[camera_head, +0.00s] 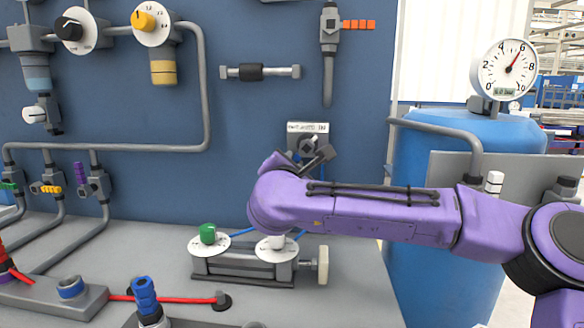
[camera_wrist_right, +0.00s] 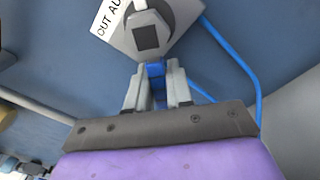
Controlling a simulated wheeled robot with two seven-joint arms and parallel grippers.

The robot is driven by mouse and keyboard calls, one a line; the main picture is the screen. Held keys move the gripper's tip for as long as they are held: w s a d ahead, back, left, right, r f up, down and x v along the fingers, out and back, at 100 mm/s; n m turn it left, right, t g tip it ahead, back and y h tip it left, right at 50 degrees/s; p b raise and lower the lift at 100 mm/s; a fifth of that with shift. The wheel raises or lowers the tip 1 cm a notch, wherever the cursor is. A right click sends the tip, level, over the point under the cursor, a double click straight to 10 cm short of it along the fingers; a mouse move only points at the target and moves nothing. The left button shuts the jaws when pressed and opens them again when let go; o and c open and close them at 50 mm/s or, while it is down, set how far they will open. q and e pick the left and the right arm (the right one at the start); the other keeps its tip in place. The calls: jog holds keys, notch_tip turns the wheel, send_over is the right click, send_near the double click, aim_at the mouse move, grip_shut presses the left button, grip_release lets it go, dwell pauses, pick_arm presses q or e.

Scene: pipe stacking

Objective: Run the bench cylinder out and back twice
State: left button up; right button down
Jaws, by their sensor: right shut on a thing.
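The bench cylinder (camera_head: 240,268) lies on the grey bench, with a green knob (camera_head: 208,233) at its left end. Its pale end plate (camera_head: 323,265) stands close to the right end of the body. My right gripper (camera_head: 312,153) is up at the blue panel, mostly hidden behind my purple arm. In the right wrist view my right gripper (camera_wrist_right: 156,78) is shut on a blue piece (camera_wrist_right: 156,88) just below a grey valve plate (camera_wrist_right: 157,28). The plate's white label (camera_wrist_right: 110,17) is partly cut off. My left gripper is not in view.
A gauge (camera_head: 505,70) stands on a blue tank (camera_head: 430,200) at the right. Panel pipes and valves fill the left. A red hose (camera_head: 175,299) and a blue fitting (camera_head: 145,293) are at the bench front. The bench right of the cylinder is mostly clear.

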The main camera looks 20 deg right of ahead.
jog(key=c, duration=1.1)
grip_release()
jog(key=b+v, duration=0.1)
jog(key=v, duration=0.9)
jog(key=shift+s, duration=0.3)
jog(key=shift+a, duration=0.1)
